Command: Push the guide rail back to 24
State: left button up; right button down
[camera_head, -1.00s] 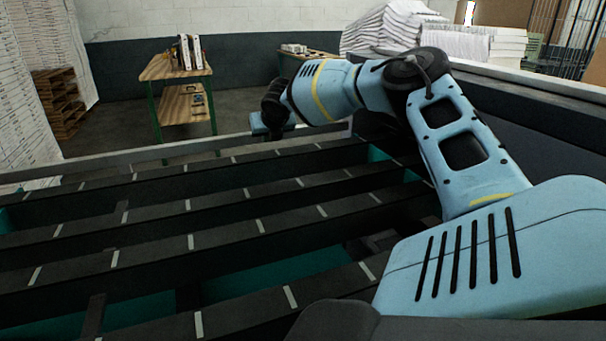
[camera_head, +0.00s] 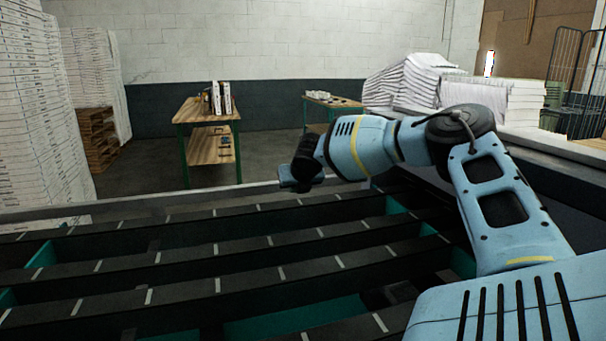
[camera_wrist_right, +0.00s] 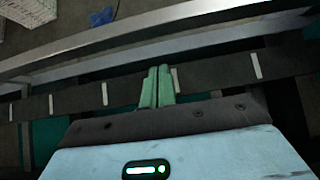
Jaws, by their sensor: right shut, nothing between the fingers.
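A long pale metal rail (camera_head: 150,208) runs along the far edge of the dark slatted bed; I take it to be the guide rail. It also crosses the upper part of the right wrist view (camera_wrist_right: 215,28). No number is legible on it or beside it. My right gripper (camera_head: 296,184) is at the rail's right part in the head view. In the wrist view its green fingers (camera_wrist_right: 157,86) are together and empty, over a dark strip on the near side of the rail. Whether they touch the rail cannot be told. My left gripper is not in view.
Dark parallel slats (camera_head: 180,285) with white ticks fill the foreground, with gaps and teal parts between them. Beyond stand a wooden bench (camera_head: 205,150) with upright white boxes and a second bench (camera_head: 335,103). White stacks stand at left (camera_head: 40,120) and right (camera_head: 415,85).

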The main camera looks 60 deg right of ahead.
jog(key=shift+p+v, duration=0.3)
jog(key=shift+v, duration=0.65)
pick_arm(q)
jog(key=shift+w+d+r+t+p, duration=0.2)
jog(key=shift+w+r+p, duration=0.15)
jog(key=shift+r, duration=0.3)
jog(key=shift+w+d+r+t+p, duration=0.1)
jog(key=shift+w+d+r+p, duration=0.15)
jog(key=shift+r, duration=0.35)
pick_arm(e)
jog(key=v, duration=0.5)
jog(key=shift+s, duration=0.3)
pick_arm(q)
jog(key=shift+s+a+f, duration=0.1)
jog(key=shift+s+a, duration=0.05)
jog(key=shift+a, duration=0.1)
pick_arm(e)
jog(key=shift+f, duration=0.1)
